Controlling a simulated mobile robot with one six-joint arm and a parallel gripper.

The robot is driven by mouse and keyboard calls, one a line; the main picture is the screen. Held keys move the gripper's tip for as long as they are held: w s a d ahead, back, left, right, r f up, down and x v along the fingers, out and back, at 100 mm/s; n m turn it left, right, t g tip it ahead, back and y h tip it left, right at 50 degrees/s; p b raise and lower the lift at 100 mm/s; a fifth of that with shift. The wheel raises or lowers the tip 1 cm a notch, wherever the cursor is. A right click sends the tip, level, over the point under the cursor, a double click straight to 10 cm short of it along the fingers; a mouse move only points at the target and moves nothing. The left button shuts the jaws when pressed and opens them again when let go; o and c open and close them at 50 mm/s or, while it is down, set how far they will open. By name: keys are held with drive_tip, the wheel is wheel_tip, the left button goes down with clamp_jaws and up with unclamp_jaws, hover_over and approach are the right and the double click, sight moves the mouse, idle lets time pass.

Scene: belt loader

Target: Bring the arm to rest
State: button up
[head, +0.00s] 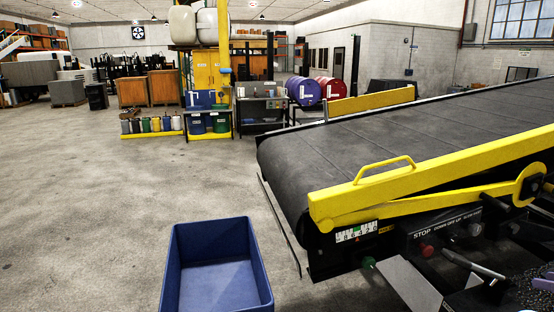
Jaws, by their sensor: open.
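I see neither my arm nor my gripper clearly in the head view. The belt loader fills the right side, with its dark belt (390,140) sloping up to the right. A yellow side rail (440,175) with a handle runs along its near edge. Below the rail is a dark control panel (450,232) marked STOP, with a red button (427,250) and a green button (368,262). An empty blue bin (176,270) stands on the floor in front of the belt's low end.
Open concrete floor (90,210) lies to the left. Yellow cabinets (207,72), a row of small containers (150,125) and blue and red drums (304,91) stand farther back. A grey plate (408,283) and a lever (472,264) stick out at lower right.

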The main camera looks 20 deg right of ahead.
drive_tip(key=w+a+f+n+g+y+b, duration=0.1)
drive_tip(key=w+a+f+n+g+y, duration=0.15)
drive_tip(key=w+a+f, duration=0.5)
drive_tip(key=w+a+f+n+g+y, duration=0.1)
drive_tip(key=w+a+f+n, duration=0.35)
drive_tip(key=w+f, duration=0.65)
drive_tip(key=w+a+f+n+g+y, duration=0.1)
drive_tip(key=w+a+f+n+g, duration=0.15)
drive_tip(key=a+f, duration=0.75)
drive_tip(key=w+a+f+n+g, duration=0.1)
drive_tip(key=a+f+n+g, duration=0.25)
drive_tip(key=a+f, duration=0.65)
drive_tip(key=s+a+f+n+g+h+b, duration=0.1)
drive_tip(key=s+a+f+n+g, duration=0.3)
drive_tip(key=a+f, duration=0.5)
drive_tip(key=s+a+f+n+g+h+b, duration=0.1)
drive_tip(key=s+a+f+n, duration=0.1)
drive_tip(key=a+f+n, duration=0.65)
drive_tip(key=s+a+f+n+g+h, duration=0.2)
drive_tip(key=s+a+f+n, duration=0.2)
drive_tip(key=s+a+n, duration=0.1)
drive_tip(key=s+a+f+n+g+h+b, duration=0.1)
drive_tip(key=s+a+f+n+g+h, duration=0.1)
drive_tip(key=s+a+f+n, duration=0.2)
drive_tip(key=s+a+n, duration=0.1)
drive_tip(key=s+a, duration=0.2)
drive_tip(key=s, duration=0.3)
drive_tip(key=shift+f, duration=0.2)
drive_tip(key=shift+n+h, duration=0.25)
